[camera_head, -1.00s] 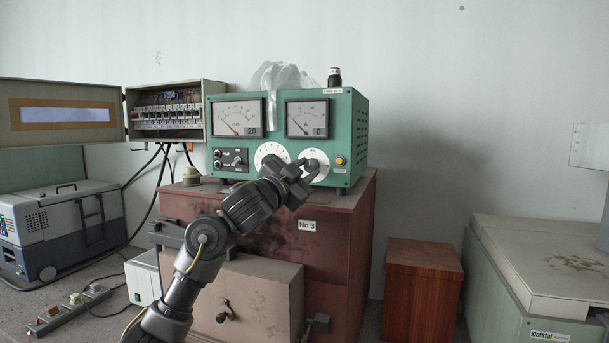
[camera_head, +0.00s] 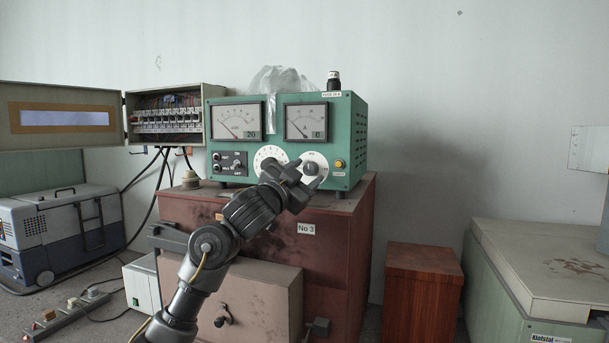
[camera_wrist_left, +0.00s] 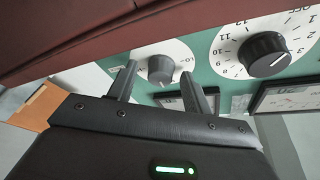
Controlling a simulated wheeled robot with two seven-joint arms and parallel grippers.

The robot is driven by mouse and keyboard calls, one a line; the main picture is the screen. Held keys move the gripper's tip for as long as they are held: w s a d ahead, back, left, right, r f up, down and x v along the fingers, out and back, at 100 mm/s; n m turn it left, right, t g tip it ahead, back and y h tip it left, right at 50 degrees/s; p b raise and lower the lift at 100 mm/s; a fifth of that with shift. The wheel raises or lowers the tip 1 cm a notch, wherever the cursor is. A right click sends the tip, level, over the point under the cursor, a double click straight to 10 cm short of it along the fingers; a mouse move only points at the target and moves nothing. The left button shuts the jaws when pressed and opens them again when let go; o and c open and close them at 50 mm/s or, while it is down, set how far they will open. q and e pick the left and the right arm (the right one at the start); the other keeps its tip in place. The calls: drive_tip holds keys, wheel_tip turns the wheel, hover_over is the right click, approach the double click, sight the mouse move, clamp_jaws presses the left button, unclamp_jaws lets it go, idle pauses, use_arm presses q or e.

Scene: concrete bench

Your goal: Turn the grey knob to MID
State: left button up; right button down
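The grey knob (camera_head: 311,168) sits on a white dial at the lower right of the green instrument's front. In the left wrist view the grey knob (camera_wrist_left: 161,70) lies in the gap between my two fingers. My left gripper (camera_head: 304,175) is open in front of this dial, with one finger on either side of the knob. In the left wrist view my left gripper (camera_wrist_left: 158,75) shows no clear contact with the knob. The knob's pointer and the dial's small lettering are too unclear to read. My right gripper is out of view.
A black knob (camera_wrist_left: 264,55) on a numbered dial is beside the grey one. The green instrument (camera_head: 345,130) stands on a reddish-brown cabinet (camera_head: 340,230). An open fuse box (camera_head: 165,120) is at its left. A yellow button (camera_head: 339,164) is close to the right of the dial.

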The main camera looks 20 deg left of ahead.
use_arm(q)
drive_tip(key=shift+s+a+f, duration=0.1)
drive_tip(key=shift+s, duration=0.25)
drive_tip(key=v, duration=1)
drive_tip(key=shift+b, duration=0.45)
